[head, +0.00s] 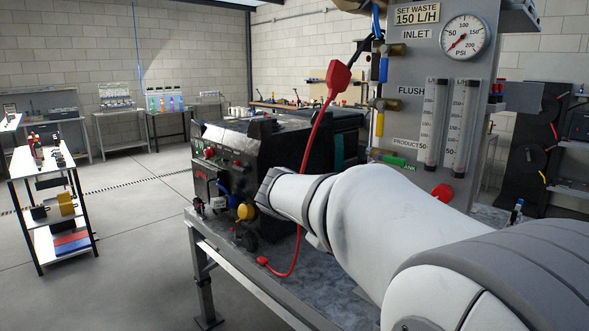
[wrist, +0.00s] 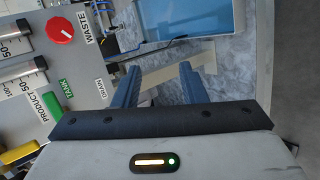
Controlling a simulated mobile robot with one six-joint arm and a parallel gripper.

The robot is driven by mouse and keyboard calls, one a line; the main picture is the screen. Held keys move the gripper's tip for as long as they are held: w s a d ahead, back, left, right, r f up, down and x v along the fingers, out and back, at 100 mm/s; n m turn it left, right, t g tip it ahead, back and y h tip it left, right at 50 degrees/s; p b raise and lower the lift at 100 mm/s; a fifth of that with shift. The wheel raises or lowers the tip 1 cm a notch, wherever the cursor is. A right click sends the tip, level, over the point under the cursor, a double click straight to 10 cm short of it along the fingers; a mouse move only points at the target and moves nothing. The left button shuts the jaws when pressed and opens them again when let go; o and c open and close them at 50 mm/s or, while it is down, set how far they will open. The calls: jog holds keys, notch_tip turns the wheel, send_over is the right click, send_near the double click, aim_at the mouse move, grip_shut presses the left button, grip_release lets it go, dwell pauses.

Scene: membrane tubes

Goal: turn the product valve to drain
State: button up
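The product valve's green handle (head: 393,160) is low on the grey panel (head: 455,60), under the PRODUCT label (head: 406,141). The handle also shows at the left of the wrist view (wrist: 49,106), beside the green TANK label (wrist: 65,88). The DRAIN label (wrist: 101,86) is closer to my fingers. My gripper (wrist: 158,88) is open with nothing between its fingers, apart from the valve and to its right in the wrist view. My arm hides the fingers in the head view.
A yellow handle (head: 385,104) sits above the green one, and a red WASTE knob (wrist: 60,29) is nearby. Two flow tubes and a pressure gauge (head: 465,37) are on the panel. A red cable (head: 312,150) hangs beside a black machine (head: 262,150) on the bench.

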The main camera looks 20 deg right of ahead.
aim_at(394, 162)
jog(key=w+d+r+m+g+h+b, duration=0.1)
jog(key=w+d+r+h, duration=0.25)
jog(key=r, duration=0.25)
jog(key=w+d+r+h+b, duration=0.1)
jog(key=w+d+r+h, duration=0.1)
jog(key=w+r+h, duration=0.25)
jog(key=shift+y, duration=0.4)
jog(key=d, duration=0.5)
jog(key=d+r+p, duration=0.1)
jog(key=d, duration=0.1)
jog(key=shift+s+d, duration=0.35)
jog(key=shift+d, duration=0.05)
grip_shut()
